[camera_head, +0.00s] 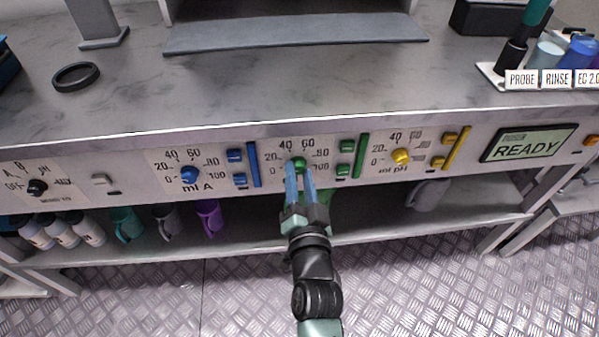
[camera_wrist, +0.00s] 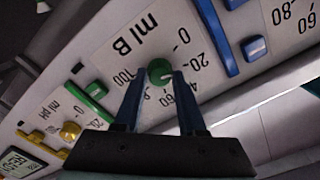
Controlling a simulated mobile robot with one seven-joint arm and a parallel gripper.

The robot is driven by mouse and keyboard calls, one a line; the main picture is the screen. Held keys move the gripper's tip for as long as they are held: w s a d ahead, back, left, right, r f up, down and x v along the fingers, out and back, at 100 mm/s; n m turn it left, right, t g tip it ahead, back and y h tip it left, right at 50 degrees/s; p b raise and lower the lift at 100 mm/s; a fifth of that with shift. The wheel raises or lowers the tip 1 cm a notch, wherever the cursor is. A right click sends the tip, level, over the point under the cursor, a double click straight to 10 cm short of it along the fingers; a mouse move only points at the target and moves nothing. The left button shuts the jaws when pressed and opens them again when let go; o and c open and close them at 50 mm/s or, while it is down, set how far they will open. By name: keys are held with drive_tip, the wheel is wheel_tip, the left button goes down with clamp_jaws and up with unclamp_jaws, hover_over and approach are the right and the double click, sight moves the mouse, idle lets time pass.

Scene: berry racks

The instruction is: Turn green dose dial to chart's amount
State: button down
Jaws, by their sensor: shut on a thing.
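The green dose dial (camera_head: 299,163) is the round knob of the middle panel, with a printed scale from 0 to 100. It also shows in the wrist view (camera_wrist: 159,70), under the label "ml B", which appears upside down. A small pale mark shows on its face, but I cannot read its setting surely. My gripper (camera_head: 299,170) reaches up to the panel from the front, its blue fingers shut on the dial from both sides. Part of the scale is hidden behind the fingers in the head view. I see no readable chart.
A blue dial (camera_head: 190,174) sits left of the green one and a yellow dial (camera_head: 401,157) right of it. Coloured buttons and bars stand beside each. A display (camera_head: 528,145) reads "READY". Bottles and mugs stand on the shelf below. The floor in front is clear.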

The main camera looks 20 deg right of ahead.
drive_tip(key=shift+m, duration=0.5)
drive_tip(key=c, duration=0.5)
unclamp_jaws()
drive_tip(key=p+v, duration=0.1)
drive_tip(key=v, duration=1.2)
